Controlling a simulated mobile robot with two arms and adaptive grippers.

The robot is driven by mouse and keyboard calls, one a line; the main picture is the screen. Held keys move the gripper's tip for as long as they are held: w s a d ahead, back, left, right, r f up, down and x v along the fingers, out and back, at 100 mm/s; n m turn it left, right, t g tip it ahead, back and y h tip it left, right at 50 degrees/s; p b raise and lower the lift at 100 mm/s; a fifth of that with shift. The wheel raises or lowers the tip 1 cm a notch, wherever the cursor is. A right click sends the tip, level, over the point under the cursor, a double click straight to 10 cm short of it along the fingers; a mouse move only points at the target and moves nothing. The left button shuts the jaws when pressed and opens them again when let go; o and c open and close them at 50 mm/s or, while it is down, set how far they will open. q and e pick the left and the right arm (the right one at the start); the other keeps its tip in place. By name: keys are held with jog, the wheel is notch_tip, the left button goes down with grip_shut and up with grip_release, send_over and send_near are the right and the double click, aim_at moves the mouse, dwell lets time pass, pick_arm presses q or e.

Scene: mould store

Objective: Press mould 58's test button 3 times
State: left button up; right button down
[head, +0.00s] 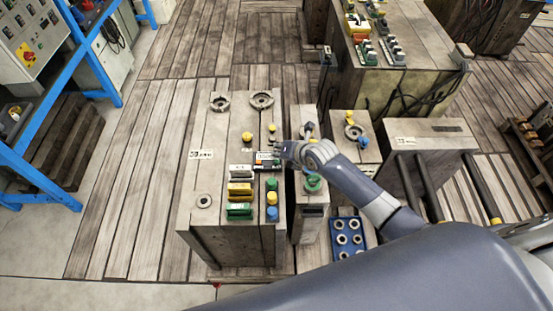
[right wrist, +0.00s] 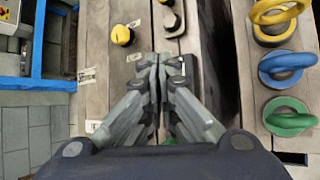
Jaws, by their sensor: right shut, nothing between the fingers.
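A wooden-looking mould block (head: 190,200) stands in the middle of the head view. Its label (head: 200,154) is too small to read surely, so I cannot confirm it as mould 58. A yellow button (head: 247,137) sits on its top; what looks like the same one shows in the right wrist view (right wrist: 122,35). A small display (head: 264,159) and several coloured parts lie nearer. I cannot tell which is the test button. My right gripper (head: 278,149) is shut and empty over the block's right part, right of the yellow button. Its fingertips (right wrist: 163,65) hide what lies beneath. My left gripper is not in view.
A narrow block with a green ring (head: 312,184) stands close on the right. A blue tray (head: 333,222) of metal rings lies near it. Another mould (head: 408,82) with buttons and cables is behind right. A blue rack (head: 38,200) stands left; the plank floor between is clear.

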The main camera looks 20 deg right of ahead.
aim_at(279, 162)
notch_tip(279, 162, up, 4)
jog(key=p, duration=0.3)
jog(key=shift+r, duration=0.2)
dwell(1.7)
notch_tip(279, 162, up, 4)
jog(key=n+p, duration=0.2)
jog(key=n, duration=3.3)
jog(key=shift+n, duration=0.4)
jog(key=shift+f, duration=0.15)
